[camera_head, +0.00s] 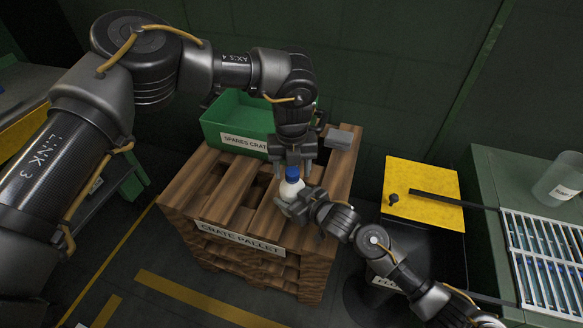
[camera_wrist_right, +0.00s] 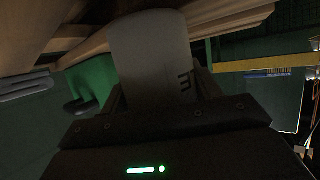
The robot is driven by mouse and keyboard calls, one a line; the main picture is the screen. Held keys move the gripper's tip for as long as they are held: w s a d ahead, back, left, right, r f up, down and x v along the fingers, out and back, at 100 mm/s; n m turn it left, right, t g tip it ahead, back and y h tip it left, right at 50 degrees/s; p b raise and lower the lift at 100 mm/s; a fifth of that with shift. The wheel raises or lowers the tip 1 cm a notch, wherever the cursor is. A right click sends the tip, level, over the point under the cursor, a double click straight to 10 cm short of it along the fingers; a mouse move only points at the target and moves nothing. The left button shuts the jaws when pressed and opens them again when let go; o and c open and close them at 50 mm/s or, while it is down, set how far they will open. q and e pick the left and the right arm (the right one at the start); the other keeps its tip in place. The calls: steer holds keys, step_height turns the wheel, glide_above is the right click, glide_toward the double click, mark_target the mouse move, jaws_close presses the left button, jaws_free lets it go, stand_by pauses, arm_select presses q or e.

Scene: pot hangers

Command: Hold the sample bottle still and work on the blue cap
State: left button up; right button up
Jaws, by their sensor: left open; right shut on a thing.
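The sample bottle (camera_head: 290,188) is white with a blue cap (camera_head: 292,172) and stands upright over the wooden crate pallet (camera_head: 228,190). My left gripper (camera_head: 292,168) points down from above, open, with its fingers at either side of the blue cap. Whether the fingers touch the cap cannot be told. My right gripper (camera_head: 291,205) comes in from the lower right and is shut on the bottle's lower body. In the right wrist view the bottle's white side (camera_wrist_right: 152,55) fills the space between the fingers. The bottle's base is hidden.
A green spares crate (camera_head: 232,122) stands at the back of the pallet, with a small grey block (camera_head: 340,138) at the pallet's back right. A yellow-topped bin (camera_head: 422,180) and a bench with a rack (camera_head: 545,255) and a clear beaker (camera_head: 558,180) stand at right.

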arm_select(q)
steer(key=n, duration=0.4)
steer(key=shift+f, duration=0.1)
steer(key=n, duration=0.5)
steer(key=c, duration=1.1)
steer(key=m, duration=1.5)
steer(key=shift+m, duration=0.3)
steer(key=m, duration=0.5)
steer(key=shift+m, duration=0.4)
